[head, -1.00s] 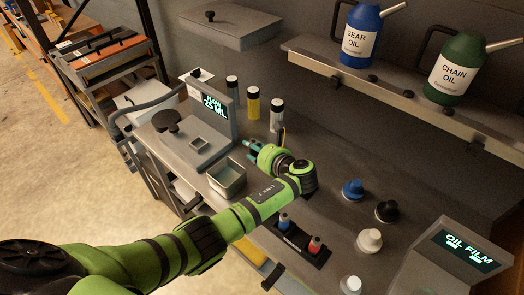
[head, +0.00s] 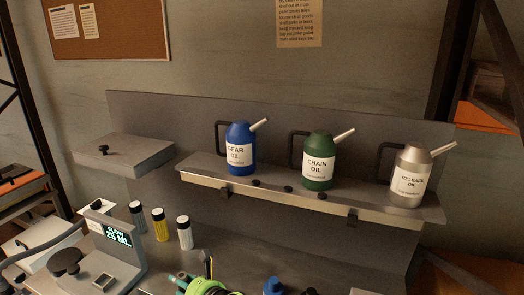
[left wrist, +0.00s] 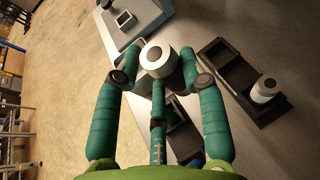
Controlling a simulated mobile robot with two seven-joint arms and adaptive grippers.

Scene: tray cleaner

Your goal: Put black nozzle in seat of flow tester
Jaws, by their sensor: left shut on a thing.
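My left gripper (left wrist: 158,85) is shut on a dark-bodied round piece with a pale ring-shaped end (left wrist: 155,57), which looks like the black nozzle. In the head view only part of the left gripper (head: 190,284) shows at the bottom edge, and the held piece cannot be made out. The flow tester (head: 118,259), with its display reading FLOW 25 ML, stands at the lower left, left of the gripper. Its small square seat (head: 103,283) looks empty. The tester and seat (left wrist: 124,19) also show in the left wrist view, beyond the fingers and apart from them. My right gripper is not in view.
Upright bottles (head: 160,224) stand behind the tester. A blue knob-like piece (head: 272,287) and a black one (head: 311,291) lie right of the gripper. Oil cans (head: 318,162) stand on the shelf (head: 270,193). A white-topped piece (left wrist: 264,90) sits in a dark holder (left wrist: 230,66).

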